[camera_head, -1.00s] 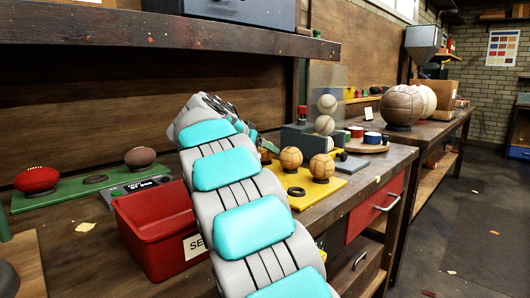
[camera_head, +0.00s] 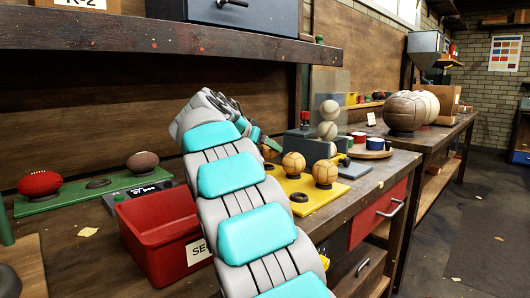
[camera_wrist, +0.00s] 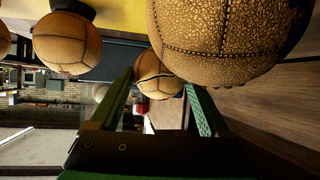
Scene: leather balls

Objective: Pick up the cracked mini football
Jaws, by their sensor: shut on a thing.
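In the wrist view, my gripper (camera_wrist: 158,80) has its two green fingers on either side of a small brown mini football (camera_wrist: 157,82) and is shut on it. Dark lines cross this ball's surface; the nearer ball hides part of it. That nearer tan ball (camera_wrist: 222,40) has a finely crackled surface and a stitched seam, and lies outside the fingers. Another tan ball (camera_wrist: 67,42) sits on a black ring to the left. In the head view, my arm hides most of my gripper and the held ball.
Two tan balls (camera_head: 293,163) (camera_head: 325,172) stand on the yellow board (camera_head: 331,194) beside an empty black ring (camera_head: 299,197). A red bin (camera_head: 160,235) stands left of my arm. A dark machine with stacked pale balls (camera_head: 328,130) is behind. A shelf (camera_head: 200,37) overhangs the bench.

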